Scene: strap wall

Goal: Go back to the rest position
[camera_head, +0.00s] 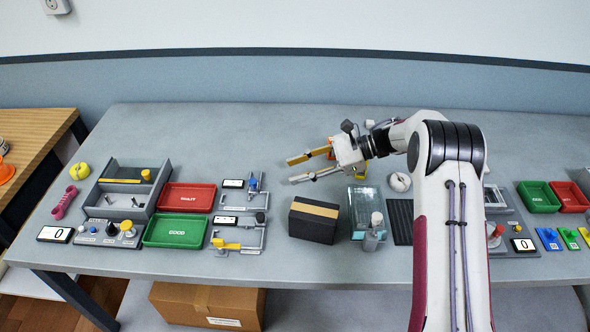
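My gripper (290,171) is in the upper middle of the head view and points left over the grey table (330,276). Its two fingers, one with a yellow top, are spread apart with nothing visible between them. It is behind the black box with a tan strip (312,220), apart from it in the picture; its height above the table is hard to judge. My arm comes in from the lower right and hides part of the table's right half. An orange thing behind my gripper is mostly hidden.
A red tray (187,197), a green tray (174,231) and a grey two-part bin (129,188) stand at left, near clamp fixtures (240,229). A bottle (374,233) and clear container (364,205) stand centre right. Another green tray (539,196) is at right. The back left tabletop is clear.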

